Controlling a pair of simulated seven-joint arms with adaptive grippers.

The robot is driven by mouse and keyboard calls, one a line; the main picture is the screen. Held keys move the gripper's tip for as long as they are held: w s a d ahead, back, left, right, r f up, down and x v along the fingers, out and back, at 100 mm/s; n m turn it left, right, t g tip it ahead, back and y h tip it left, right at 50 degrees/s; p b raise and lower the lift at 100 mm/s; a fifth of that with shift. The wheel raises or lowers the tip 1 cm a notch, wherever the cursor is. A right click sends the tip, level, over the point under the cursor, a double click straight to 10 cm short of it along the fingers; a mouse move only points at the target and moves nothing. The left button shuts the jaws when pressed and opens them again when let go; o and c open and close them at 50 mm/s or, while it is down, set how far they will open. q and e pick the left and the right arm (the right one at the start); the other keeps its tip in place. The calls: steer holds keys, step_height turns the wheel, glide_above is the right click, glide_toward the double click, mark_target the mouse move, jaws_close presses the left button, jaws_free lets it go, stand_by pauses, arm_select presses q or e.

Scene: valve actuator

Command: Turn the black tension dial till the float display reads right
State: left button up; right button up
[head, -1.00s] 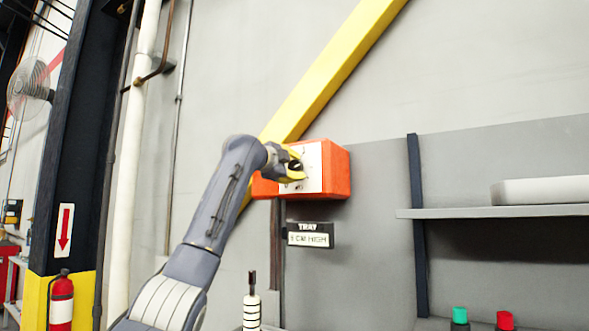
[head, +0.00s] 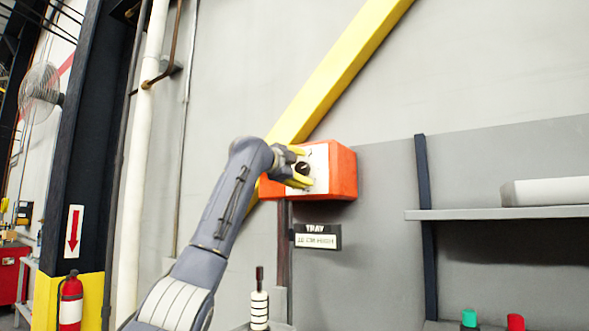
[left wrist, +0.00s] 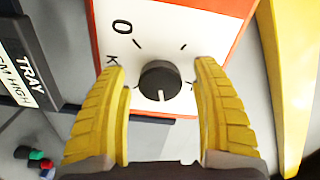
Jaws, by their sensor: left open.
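The black dial (head: 303,168) sits on the white face of an orange box (head: 342,172) on the wall. In the left wrist view the dial (left wrist: 160,80) shows its white pointer line toward the bottom of the picture. My left gripper (head: 299,167) is open, with its yellow fingers on either side of the dial. The wrist view shows gaps between the fingers (left wrist: 162,100) and the dial. The display (head: 317,237) below the box says TRAY, with a smaller line that seems to read 12 or 15 CM HIGH. My right gripper is not in view.
A yellow diagonal beam (head: 340,70) runs behind the box. A grey shelf (head: 500,213) and green and red buttons (head: 515,322) are at the right. A fire extinguisher (head: 71,300) is at the far left.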

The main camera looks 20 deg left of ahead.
arm_select(q)
steer(key=v, duration=1.1)
steer(key=shift+s, duration=0.4)
steer(key=shift+a, duration=0.1)
steer(key=shift+f, duration=0.1)
